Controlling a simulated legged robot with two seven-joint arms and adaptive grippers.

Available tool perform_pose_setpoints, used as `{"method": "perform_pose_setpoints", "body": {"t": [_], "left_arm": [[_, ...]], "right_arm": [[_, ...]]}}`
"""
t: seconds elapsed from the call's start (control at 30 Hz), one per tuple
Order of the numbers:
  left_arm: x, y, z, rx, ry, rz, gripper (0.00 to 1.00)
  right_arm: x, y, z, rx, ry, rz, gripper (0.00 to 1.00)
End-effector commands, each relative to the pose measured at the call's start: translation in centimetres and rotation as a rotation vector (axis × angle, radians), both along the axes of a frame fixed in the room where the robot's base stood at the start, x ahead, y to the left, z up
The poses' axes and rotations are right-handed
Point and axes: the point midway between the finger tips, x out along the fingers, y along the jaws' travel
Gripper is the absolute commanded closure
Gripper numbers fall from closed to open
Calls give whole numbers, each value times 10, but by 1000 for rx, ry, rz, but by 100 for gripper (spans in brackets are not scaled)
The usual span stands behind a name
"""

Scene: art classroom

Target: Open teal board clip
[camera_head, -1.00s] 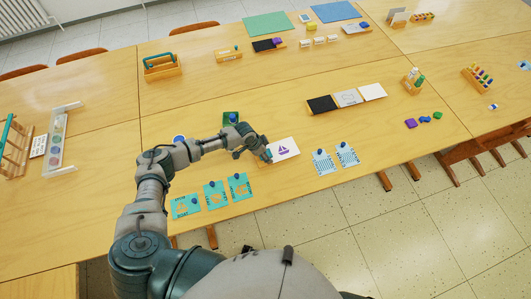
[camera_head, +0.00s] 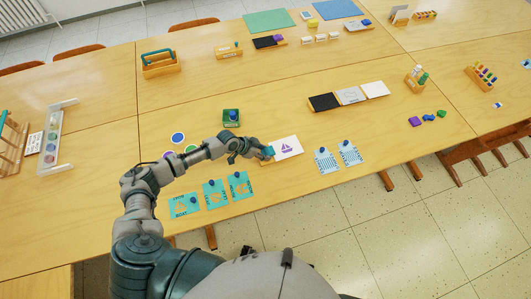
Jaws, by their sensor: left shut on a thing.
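A white board (camera_head: 288,147) with a purple sailboat picture lies near the table's front edge. A small teal clip (camera_head: 267,158) with a blue knob (camera_head: 269,151) sits at the board's left edge. My left gripper (camera_head: 262,154) reaches in from the left and is shut on the teal clip, partly covering it. Whether the clip's jaw is open is too small to tell. My right gripper is out of view.
Three teal cards with blue knobs (camera_head: 214,195) lie in front of my left arm. Two light-blue cards (camera_head: 326,161) lie right of the board. The table (camera_head: 260,185) is bare in front of the board.

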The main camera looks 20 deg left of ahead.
Motion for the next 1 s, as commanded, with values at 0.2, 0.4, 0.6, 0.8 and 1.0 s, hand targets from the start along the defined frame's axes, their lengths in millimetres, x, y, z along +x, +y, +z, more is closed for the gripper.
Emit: {"method": "perform_pose_setpoints", "body": {"t": [0.2,0.4,0.6,0.8,1.0], "left_arm": [[1,0,2,-19,-20,1,89],[1,-2,3,-17,-19,1,90],[1,-2,3,-16,-18,1,29],[1,0,2,-17,-17,0,29],[-7,10,16,-16,-16,1,29]], "right_arm": [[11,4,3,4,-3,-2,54],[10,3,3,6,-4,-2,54],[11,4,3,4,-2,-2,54],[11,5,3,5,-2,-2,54],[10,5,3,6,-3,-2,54]]}}
